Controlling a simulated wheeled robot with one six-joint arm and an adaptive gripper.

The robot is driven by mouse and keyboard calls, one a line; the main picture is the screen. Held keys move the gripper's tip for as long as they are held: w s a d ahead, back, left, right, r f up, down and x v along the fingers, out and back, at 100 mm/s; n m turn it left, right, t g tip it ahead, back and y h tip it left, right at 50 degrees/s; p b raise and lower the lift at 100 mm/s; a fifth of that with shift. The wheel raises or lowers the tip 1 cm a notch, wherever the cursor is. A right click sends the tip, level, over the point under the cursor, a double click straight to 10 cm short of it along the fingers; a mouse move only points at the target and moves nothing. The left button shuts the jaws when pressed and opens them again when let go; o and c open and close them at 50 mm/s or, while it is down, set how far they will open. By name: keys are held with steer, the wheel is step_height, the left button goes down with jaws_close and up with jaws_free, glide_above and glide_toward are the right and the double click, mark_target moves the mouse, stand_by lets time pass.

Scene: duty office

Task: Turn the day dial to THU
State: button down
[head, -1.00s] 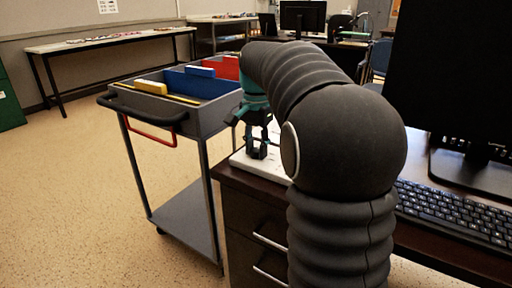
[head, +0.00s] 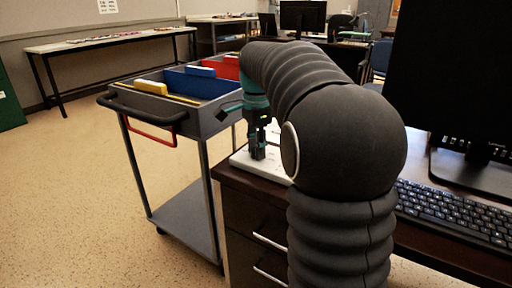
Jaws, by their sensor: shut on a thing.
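My gripper (head: 258,153) points down over a white board (head: 244,163) at the desk's near left corner. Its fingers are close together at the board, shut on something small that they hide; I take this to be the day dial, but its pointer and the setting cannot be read. Only the left part of the white board shows. My own arm covers the rest of it.
A grey cart (head: 196,117) with a tray of coloured dividers stands just left of the desk (head: 240,185). A keyboard (head: 455,212) and a black monitor (head: 450,90) are on the desk at right. Open floor (head: 80,200) lies at left.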

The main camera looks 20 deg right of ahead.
steer(key=shift+f, duration=0.1)
steer(key=c, duration=0.8)
jaws_free()
steer(key=shift+d, duration=0.1)
step_height(320, 180, up, 12)
steer(key=shift+r, duration=0.1)
